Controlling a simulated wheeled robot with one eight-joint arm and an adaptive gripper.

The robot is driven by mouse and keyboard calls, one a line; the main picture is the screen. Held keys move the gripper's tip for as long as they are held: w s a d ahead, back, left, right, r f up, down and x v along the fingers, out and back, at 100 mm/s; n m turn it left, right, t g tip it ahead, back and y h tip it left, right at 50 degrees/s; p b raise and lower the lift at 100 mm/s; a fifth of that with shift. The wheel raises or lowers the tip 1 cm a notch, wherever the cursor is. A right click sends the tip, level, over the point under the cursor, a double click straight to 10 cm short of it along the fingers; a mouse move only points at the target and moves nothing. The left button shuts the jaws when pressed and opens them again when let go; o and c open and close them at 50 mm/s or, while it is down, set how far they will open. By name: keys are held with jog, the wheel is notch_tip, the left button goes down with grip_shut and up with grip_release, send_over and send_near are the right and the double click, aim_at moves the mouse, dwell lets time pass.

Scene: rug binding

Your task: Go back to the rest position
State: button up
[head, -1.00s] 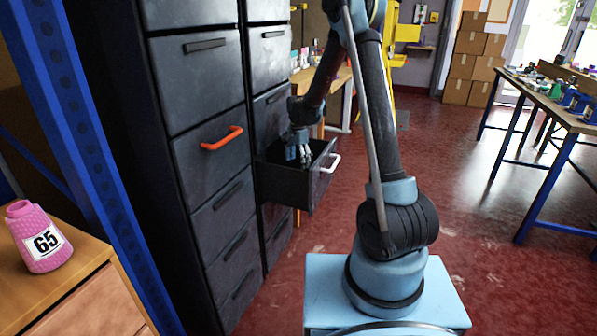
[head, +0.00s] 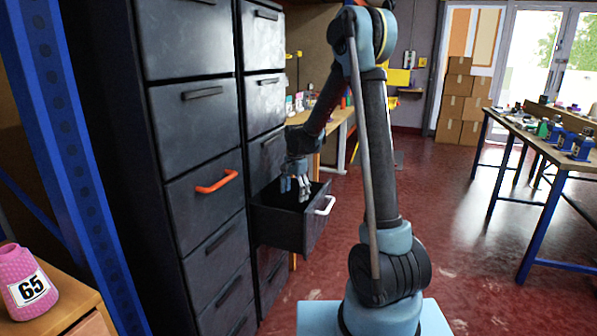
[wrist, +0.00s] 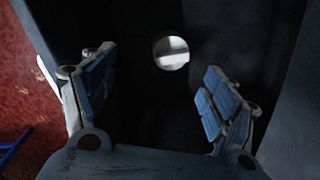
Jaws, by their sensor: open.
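My gripper (head: 296,187) hangs at the mouth of an open dark drawer (head: 277,229) with a white handle (head: 325,205). Its fingers point down and stand apart, with nothing held between them. In the wrist view, my gripper (wrist: 158,105) is open over the dark inside of the drawer. A round, pale, shiny thing (wrist: 171,53) shows there beyond the fingertips; I cannot tell what it is. My arm reaches from the base at the right over to the drawer.
The dark cabinet (head: 200,135) with an orange handle (head: 217,181) stands at the left. Work tables (head: 545,150) and stacked cartons (head: 462,103) are at the right and back. Red floor lies open between.

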jog(key=s+d+r, duration=0.2)
jog(key=s+d+r+n, duration=0.1)
jog(key=s+d+r, duration=0.1)
jog(key=s, duration=0.1)
jog(key=s+d+r+n, duration=0.1)
jog(key=s+d+r, duration=0.2)
jog(key=shift+s+r, duration=0.1)
jog(key=shift+s, duration=0.05)
jog(key=s+d+r+n+t, duration=0.1)
jog(key=s+d+r+n, duration=0.15)
jog(key=s+d, duration=0.6)
jog(key=s+d+f+n, duration=0.2)
jog(key=s+d, duration=0.1)
jog(key=s, duration=0.7)
jog(key=s+d+f+n+t, duration=0.1)
jog(key=s+d+f+n, duration=0.1)
jog(key=s, duration=0.9)
jog(key=shift+d+f, duration=0.85)
jog(key=shift+d, duration=0.15)
jog(key=shift+w+f, duration=0.2)
jog(key=shift+w, duration=0.25)
